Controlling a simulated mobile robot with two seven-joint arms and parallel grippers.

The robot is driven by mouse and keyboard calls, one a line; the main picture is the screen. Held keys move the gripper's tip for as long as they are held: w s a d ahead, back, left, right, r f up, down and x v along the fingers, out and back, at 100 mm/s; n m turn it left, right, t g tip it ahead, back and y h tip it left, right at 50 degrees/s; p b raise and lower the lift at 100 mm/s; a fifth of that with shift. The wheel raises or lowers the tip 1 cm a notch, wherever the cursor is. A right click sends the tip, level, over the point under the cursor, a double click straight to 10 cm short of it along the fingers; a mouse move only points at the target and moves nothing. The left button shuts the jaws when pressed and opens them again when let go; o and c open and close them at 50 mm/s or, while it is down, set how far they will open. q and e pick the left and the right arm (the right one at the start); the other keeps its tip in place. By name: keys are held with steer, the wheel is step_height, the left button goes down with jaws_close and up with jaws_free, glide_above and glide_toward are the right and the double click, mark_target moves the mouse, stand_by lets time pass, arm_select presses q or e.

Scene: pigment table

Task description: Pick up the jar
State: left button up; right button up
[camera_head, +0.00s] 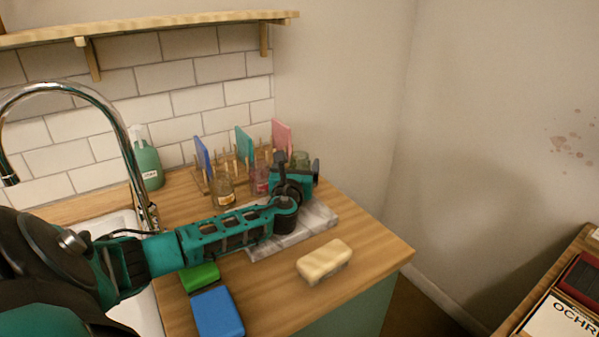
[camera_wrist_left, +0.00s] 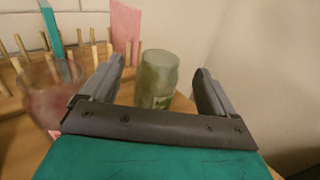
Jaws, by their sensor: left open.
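Three glass jars stand on the counter near the back. An amber jar (camera_head: 223,193) is on the left, a reddish jar (camera_head: 261,181) in the middle and a greenish jar (camera_head: 300,159) on the right, mostly hidden behind my left gripper (camera_head: 296,167). In the left wrist view, the greenish jar (camera_wrist_left: 158,82) stands upright beyond the open fingers, in line with the gap between them. My left gripper (camera_wrist_left: 160,70) is open and empty. The reddish jar (camera_wrist_left: 52,92) is blurred, outside the left finger. My right gripper is not in view.
A wooden rack (camera_head: 205,184) with blue, teal and pink boards stands behind the jars. A grey marble slab (camera_head: 318,219) lies below my arm. A cream block (camera_head: 324,260), blue block (camera_head: 217,313), green sponge (camera_head: 201,277), soap bottle (camera_head: 149,165) and tap (camera_head: 115,112) are nearby.

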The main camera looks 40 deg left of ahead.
arm_select(q)
steer(key=shift+x, duration=2.2)
steer(key=shift+c, duration=0.5)
steer(key=c, duration=0.9)
steer(key=shift+c, duration=0.6)
steer(key=shift+r, duration=0.15)
